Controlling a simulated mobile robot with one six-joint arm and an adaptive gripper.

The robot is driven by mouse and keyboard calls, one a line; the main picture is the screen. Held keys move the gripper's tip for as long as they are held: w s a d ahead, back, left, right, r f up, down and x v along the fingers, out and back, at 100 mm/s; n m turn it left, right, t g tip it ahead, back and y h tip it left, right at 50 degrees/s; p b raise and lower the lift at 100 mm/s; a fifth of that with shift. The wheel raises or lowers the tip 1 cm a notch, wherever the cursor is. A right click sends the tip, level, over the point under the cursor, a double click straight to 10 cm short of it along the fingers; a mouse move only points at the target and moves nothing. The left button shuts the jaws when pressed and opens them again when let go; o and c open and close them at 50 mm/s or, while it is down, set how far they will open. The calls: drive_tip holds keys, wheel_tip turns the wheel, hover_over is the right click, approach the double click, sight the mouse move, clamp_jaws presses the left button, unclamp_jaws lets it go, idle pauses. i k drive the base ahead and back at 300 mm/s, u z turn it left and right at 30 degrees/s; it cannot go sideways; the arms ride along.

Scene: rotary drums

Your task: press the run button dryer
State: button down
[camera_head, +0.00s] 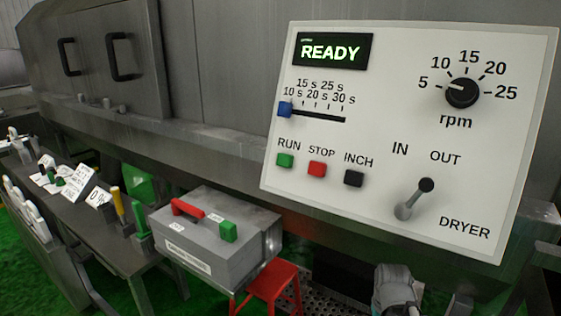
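The white dryer panel (375,205) fills the right of the view and is labelled DRYER. The green run button (285,160) sits at its lower left under the word RUN. The red stop button (317,169) and the black inch button (353,178) are in the same row to its right. The display (331,51) reads READY in green. Nothing covers the run button. I see no gripper fingers in this view.
The panel also carries a blue slider (285,109) at 10 s, an rpm knob (462,92) and an IN/OUT lever (415,198) tilted toward OUT. A grey box (215,250) and a red stool (274,284) stand below. A grey shape (396,290) at the bottom edge is unclear.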

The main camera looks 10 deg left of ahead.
sight(285, 160)
drive_tip(key=k, duration=2.4)
drive_tip(key=u, duration=0.5)
drive_tip(key=i, duration=1)
drive_tip(key=z, duration=0.05)
